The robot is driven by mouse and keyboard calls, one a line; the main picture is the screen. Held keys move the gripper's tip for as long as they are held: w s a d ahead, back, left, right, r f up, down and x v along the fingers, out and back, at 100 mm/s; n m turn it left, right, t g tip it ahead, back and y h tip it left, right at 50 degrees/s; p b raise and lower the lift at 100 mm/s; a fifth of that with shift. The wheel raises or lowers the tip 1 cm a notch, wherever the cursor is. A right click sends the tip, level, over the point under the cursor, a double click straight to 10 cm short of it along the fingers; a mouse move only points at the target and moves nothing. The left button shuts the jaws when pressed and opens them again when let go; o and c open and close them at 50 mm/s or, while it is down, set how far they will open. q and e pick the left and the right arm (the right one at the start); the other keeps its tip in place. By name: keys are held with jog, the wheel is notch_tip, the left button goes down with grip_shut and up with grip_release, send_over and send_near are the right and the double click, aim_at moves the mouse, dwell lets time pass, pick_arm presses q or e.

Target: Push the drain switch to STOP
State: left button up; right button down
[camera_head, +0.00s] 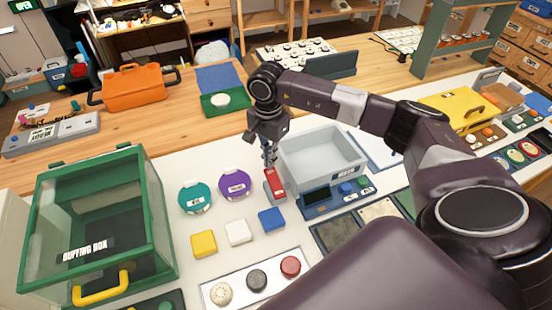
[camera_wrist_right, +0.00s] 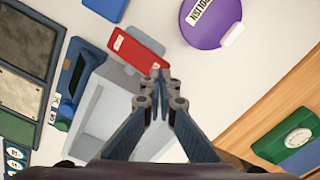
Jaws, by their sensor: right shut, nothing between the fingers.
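A red switch (camera_head: 275,180) on a small grey base stands beside the left wall of a grey basin (camera_head: 318,178); I take it to be the drain switch. In the right wrist view the red switch (camera_wrist_right: 137,52) lies just beyond the fingertips, with small white lettering too small to read. My right gripper (camera_head: 270,160) is shut and empty, pointing down at the far end of the switch. In the wrist view its fingertips (camera_wrist_right: 160,76) overlap the switch's edge; I cannot tell whether they touch it. My left gripper is not in view.
A blue control box (camera_head: 318,201) stands in front of the basin. Teal (camera_head: 196,196) and purple (camera_head: 234,183) round containers are left of the switch. Yellow (camera_head: 203,243), white (camera_head: 238,232) and blue (camera_head: 271,219) blocks lie nearer. A green-framed buffing box (camera_head: 150,215) stands at left.

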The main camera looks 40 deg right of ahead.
jog(key=shift+f+b, duration=1.35)
jog(key=shift+f, duration=0.2)
jog(key=shift+r, duration=0.25)
jog(key=shift+r+p, duration=1.05)
jog(key=shift+r, duration=0.85)
jog(key=shift+f, duration=0.1)
